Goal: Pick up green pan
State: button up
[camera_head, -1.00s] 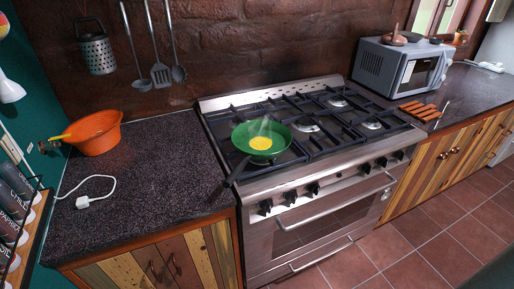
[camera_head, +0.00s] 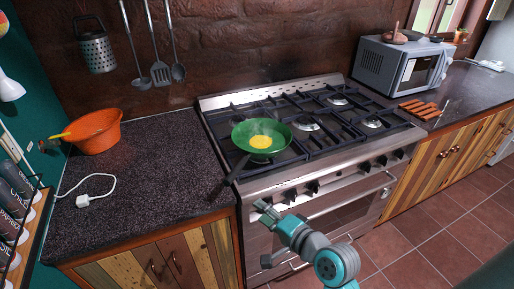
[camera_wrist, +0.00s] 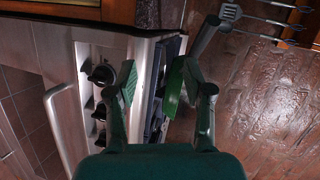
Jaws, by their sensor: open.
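The green pan (camera_head: 247,131) sits on the front left burner of the stove, with something yellow, like an egg, in it. Its dark handle (camera_head: 230,176) points toward the front left, over the edge between stove and counter. My gripper (camera_head: 264,207) is in front of the stove, below and in front of the pan, and does not touch it. In the wrist view my gripper (camera_wrist: 160,82) is open and empty, its two fingers apart. The green pan (camera_wrist: 174,88) shows edge-on there, beyond the right finger, partly hidden by it.
The stove (camera_head: 330,205) has a row of knobs (camera_head: 313,187) and an oven handle along its front. An orange bowl (camera_head: 95,131) stands on the left counter. A microwave (camera_head: 403,67) and sausages (camera_head: 419,109) are on the right counter. Utensils (camera_head: 160,72) hang on the brick wall.

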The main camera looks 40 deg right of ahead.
jog(key=m+y, duration=0.1)
send_near(240, 170)
jog(key=shift+x, duration=4.55)
jog(key=shift+s+a+f, duration=0.1)
jog(key=shift+a, duration=0.05)
grip_shut()
